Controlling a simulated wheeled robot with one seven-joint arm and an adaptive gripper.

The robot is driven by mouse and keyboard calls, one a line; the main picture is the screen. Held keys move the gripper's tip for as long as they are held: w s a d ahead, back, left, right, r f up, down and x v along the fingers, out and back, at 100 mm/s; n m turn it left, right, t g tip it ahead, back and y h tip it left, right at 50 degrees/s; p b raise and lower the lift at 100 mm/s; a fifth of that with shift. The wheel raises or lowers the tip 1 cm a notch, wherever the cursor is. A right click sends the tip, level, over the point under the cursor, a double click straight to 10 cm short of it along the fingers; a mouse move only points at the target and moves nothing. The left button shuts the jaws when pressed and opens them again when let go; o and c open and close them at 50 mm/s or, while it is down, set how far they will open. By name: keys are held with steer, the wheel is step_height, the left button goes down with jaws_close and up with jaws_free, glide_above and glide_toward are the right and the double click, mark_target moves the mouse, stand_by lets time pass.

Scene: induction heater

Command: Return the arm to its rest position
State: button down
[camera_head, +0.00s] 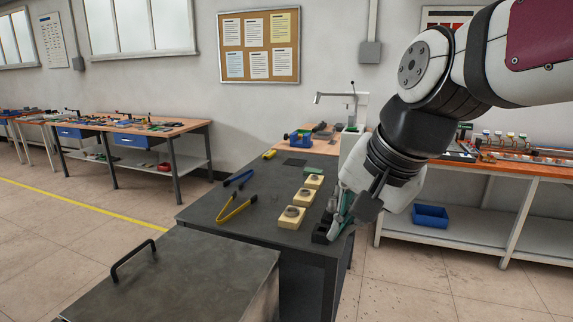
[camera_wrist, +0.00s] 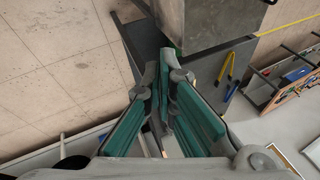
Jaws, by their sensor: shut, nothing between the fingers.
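My arm enters the head view from the upper right and bends down. My gripper (camera_head: 337,226) hangs over the right edge of the dark workbench (camera_head: 262,206), its fingers pointing down. In the wrist view, the green-padded fingers of my gripper (camera_wrist: 164,62) meet at their tips, with nothing between them. Part of the gripper is hidden behind the wrist in the head view.
Several yellow blocks with round tops (camera_head: 292,217) stand on the workbench, left of my gripper. Yellow and blue tongs (camera_head: 238,205) lie farther left. A grey cabinet with a black handle (camera_head: 190,279) is in front. A blue bin (camera_head: 430,216) sits on a shelf at right.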

steer(key=s+d+f+n+h+p, duration=0.1)
steer(key=s+d+f+n, duration=0.1)
steer(key=s+d, duration=0.3)
steer(key=s+d+f+n+h+p, duration=0.1)
steer(key=s+d, duration=0.4)
steer(key=s, duration=0.6)
steer(key=shift+s+d+f+n+h, duration=0.4)
steer(key=shift+f+n, duration=0.1)
steer(key=shift+n, duration=0.9)
